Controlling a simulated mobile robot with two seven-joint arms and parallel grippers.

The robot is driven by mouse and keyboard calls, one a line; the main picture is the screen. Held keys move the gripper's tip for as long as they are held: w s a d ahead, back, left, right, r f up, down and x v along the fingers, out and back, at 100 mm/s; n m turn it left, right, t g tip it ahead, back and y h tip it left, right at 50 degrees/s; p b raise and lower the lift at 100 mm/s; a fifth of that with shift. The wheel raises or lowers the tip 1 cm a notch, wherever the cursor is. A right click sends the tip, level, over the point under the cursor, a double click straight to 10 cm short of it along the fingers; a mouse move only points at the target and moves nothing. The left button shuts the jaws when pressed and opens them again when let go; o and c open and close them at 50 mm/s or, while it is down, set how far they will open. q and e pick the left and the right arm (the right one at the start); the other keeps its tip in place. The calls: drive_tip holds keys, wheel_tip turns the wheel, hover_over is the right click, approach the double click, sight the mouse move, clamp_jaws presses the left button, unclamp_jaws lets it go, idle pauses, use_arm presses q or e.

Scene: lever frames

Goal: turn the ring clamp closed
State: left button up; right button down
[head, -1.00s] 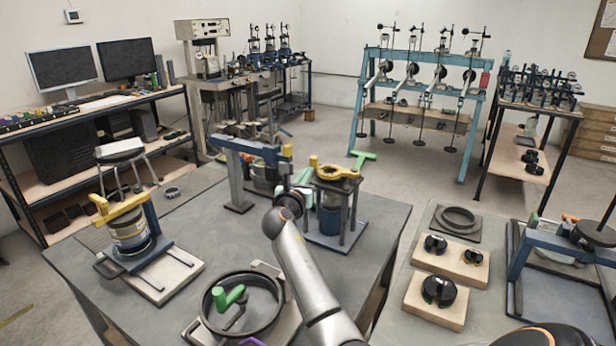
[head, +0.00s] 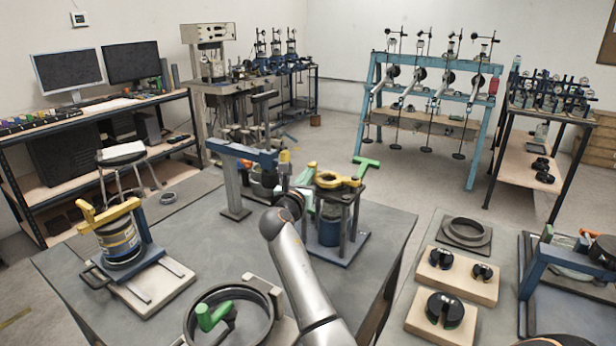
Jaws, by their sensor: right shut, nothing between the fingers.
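A yellow ring-shaped clamp (head: 337,181) sits on top of a dark cylindrical cell (head: 330,230) held in a posted frame at mid-table. A green T-shaped handle (head: 367,163) sticks out behind it to the right. Nearer, a large dark ring (head: 262,333) with an upright green handle (head: 213,315) lies at the table's front; I cannot tell which of the two is the ring clamp of the task. My right gripper (head: 302,190) is just left of the yellow ring, apart or touching I cannot tell, shut and empty, its fingers partly hidden by my wrist. My left gripper is out of view.
A blue post and beam (head: 240,155) stands close to the left of my right gripper. A yellow-topped cell (head: 118,235) on a base stands at the table's left. Dark weights on wooden blocks (head: 440,310) lie on the right table. The grey table left of my arm is partly clear.

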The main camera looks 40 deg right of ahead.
sight(309, 164)
drive_tip(key=w+m+g+b, duration=0.1)
drive_tip(key=d+m+g+h+b, duration=0.1)
drive_tip(key=shift+w+d+g, duration=0.25)
drive_tip(key=shift+w+g, duration=0.15)
drive_tip(key=shift+w+d+r+g+h, duration=0.1)
drive_tip(key=shift+w+d+g+h, duration=0.1)
drive_tip(key=shift+d+g+h, duration=0.15)
drive_tip(key=shift+w+d+r+p, duration=0.2)
drive_tip(key=shift+d+p, duration=0.05)
drive_tip(key=shift+p, duration=0.25)
drive_tip(key=shift+w+d+f, duration=0.15)
drive_tip(key=shift+w+d, duration=0.15)
drive_tip(key=shift+d, duration=0.2)
